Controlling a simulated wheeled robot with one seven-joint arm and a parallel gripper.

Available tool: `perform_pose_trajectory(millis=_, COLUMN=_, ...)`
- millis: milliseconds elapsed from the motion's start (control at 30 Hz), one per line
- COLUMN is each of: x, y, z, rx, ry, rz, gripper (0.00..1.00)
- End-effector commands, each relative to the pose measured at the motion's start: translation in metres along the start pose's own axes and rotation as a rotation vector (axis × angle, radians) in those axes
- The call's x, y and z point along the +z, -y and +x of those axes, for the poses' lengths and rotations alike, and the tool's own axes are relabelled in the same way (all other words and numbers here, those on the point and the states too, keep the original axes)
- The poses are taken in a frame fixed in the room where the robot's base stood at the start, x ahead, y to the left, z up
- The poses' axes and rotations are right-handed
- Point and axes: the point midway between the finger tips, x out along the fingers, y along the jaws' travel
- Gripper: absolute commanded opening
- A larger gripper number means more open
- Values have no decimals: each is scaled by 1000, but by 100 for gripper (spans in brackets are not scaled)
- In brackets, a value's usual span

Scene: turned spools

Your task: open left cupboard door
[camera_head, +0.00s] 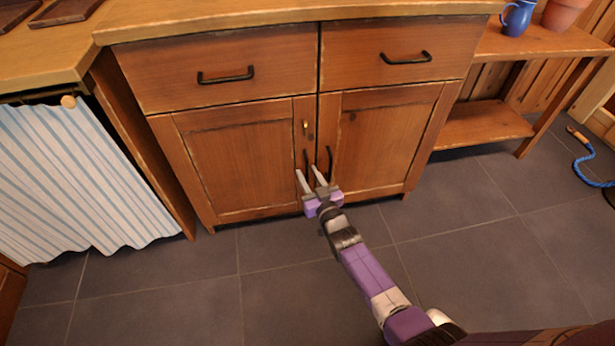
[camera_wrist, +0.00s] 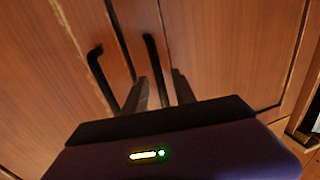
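The wooden cupboard's left door (camera_head: 236,165) is closed. Its dark bar handle (camera_head: 307,158) stands upright near the door's right edge; it also shows in the wrist view (camera_wrist: 97,72). The right door (camera_head: 385,135) is closed, with a matching handle (camera_head: 330,163) beside the middle gap; it shows in the wrist view too (camera_wrist: 152,55). My gripper (camera_head: 307,170) is open, fingers pointing at the doors. In the head view the fingertips overlap the left handle's lower end. In the wrist view the right handle appears between the fingers (camera_wrist: 160,78). I cannot tell their distance; neither handle looks gripped.
Two closed drawers with dark handles (camera_head: 226,76) (camera_head: 406,58) are above the doors. A striped curtain (camera_head: 80,180) hangs at left. An open shelf (camera_head: 485,123) stands at right, and a blue rope (camera_head: 590,165) lies beyond it. The tiled floor (camera_head: 180,280) in front is clear.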

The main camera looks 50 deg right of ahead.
Motion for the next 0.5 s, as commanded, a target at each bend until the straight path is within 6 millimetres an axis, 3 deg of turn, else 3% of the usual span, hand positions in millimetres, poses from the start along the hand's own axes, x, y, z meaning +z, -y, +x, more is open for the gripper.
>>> perform_pose_trajectory(millis=367, x=0, y=1, z=8, rx=-1, ry=2, rz=0, gripper=32)
perform_pose_trajectory(millis=500, x=0, y=0, z=8, rx=-1, ry=1, rz=0, gripper=9)
